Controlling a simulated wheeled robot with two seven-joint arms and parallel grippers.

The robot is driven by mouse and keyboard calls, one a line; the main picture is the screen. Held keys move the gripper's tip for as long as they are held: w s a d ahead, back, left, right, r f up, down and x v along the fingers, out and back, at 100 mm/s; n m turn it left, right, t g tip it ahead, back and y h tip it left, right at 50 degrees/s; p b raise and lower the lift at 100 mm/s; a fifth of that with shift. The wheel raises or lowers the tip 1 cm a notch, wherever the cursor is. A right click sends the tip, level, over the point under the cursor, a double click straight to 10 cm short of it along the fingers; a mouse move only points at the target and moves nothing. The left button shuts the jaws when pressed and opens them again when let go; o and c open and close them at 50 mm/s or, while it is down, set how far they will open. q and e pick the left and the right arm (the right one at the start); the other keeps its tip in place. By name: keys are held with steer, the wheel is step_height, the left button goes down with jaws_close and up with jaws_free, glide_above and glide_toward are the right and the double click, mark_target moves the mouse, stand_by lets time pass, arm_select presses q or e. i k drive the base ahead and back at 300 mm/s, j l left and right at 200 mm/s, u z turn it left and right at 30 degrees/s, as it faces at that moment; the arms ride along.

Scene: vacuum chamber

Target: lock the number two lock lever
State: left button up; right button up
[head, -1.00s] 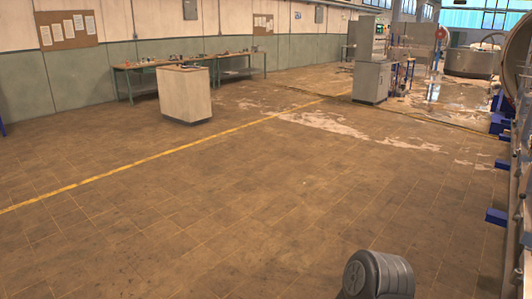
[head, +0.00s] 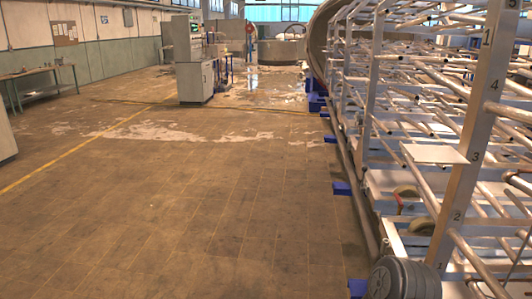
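A metal rack (head: 465,170) of tubes and posts fills the right side of the head view. Its near post carries the numbers 4, 3, 2 and 1 from top to bottom. The number 2 mark (head: 457,217) is on the lower part of this post. I cannot make out which part is the number two lock lever. A flat pale plate (head: 433,154) sticks out to the left near the number 3. Neither of my grippers is in view; only a grey rounded part of my own arm shows at the bottom right.
The tiled floor (head: 190,220) left of the rack is clear. Blue brackets (head: 341,188) jut out along the rack's foot. Behind the rack is a round chamber rim (head: 319,45). A grey control cabinet (head: 194,82) and a workbench (head: 40,90) stand farther back.

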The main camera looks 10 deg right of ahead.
mark_target(364, 168)
steer(key=i+l+z, duration=0.15)
steer(key=i+z, duration=0.95)
steer(key=k+u, duration=0.1)
steer(key=u, duration=0.35)
steer(key=i, duration=1.45)
steer(key=i+l+u, duration=0.1)
steer(key=i, duration=1.3)
